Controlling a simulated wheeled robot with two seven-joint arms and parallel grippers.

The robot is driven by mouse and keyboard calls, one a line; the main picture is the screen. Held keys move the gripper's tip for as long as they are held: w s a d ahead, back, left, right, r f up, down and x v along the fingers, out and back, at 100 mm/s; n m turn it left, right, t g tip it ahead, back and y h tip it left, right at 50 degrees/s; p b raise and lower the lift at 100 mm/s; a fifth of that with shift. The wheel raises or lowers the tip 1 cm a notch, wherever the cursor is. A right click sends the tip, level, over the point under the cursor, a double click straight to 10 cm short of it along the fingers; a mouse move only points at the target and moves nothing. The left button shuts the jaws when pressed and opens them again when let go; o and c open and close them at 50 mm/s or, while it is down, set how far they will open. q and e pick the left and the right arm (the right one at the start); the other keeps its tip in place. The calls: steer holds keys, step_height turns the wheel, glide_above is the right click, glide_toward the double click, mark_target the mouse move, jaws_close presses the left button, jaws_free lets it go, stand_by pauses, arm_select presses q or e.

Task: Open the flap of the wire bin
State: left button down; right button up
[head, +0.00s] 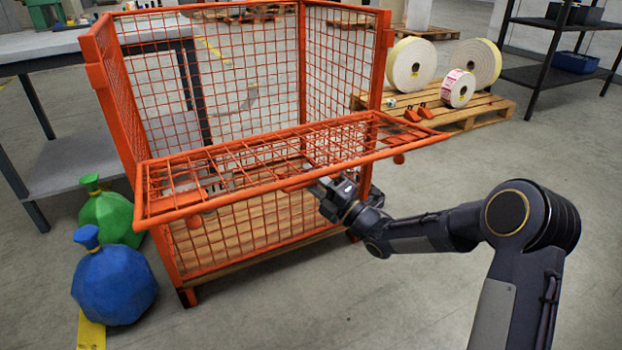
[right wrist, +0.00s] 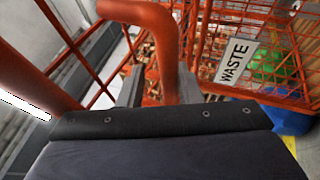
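The orange wire bin (head: 210,249) stands in the middle of the head view with its top open. Its flap (head: 262,158), a mesh panel in an orange tube frame, is folded outward at the front and lies nearly level. My right gripper (head: 322,188) is at the flap's near edge, just below the front tube. In the right wrist view its two grey fingers stand apart on either side of a bent orange bar (right wrist: 165,52). A gap shows between the left finger and the bar, so the grip looks open. My left gripper is not in view.
A blue sack (head: 114,285) and a green sack (head: 112,217) lie left of the bin. A grey table (head: 60,45) stands behind them. A pallet (head: 460,116) with label rolls is at the back right, near a dark shelf (head: 560,78). Floor at right is clear.

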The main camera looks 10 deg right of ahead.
steer(key=p+v, duration=0.1)
steer(key=v, duration=0.6)
steer(key=shift+s+d, duration=0.15)
steer(key=shift+d, duration=0.05)
steer(key=shift+f, duration=0.2)
steer(key=d+f+b, duration=0.1)
steer(key=d+f, duration=0.3)
steer(key=f, duration=0.4)
steer(key=shift+s, duration=0.45)
